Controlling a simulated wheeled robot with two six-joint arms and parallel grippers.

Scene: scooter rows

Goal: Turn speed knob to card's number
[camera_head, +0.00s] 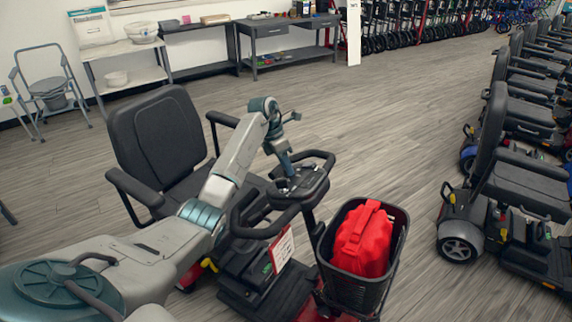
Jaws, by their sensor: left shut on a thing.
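A black mobility scooter stands in front of me, with its tiller console (303,183) between looped handlebars. My left arm reaches in from the left and bends down over the console. My left gripper (287,170) points down at the console and is shut on the speed knob, which the fingers hide. The knob's setting cannot be read. A white card with a red border (283,248) hangs below the handlebar on the tiller's front. Its number is too small to read. My right gripper is not in view.
A black basket (345,288) holding a red bag (364,240) is at the scooter's front. The scooter's padded seat (158,135) is behind the console. A row of other scooters (459,238) stands at the right. The wood floor between is clear. Shelves line the wall.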

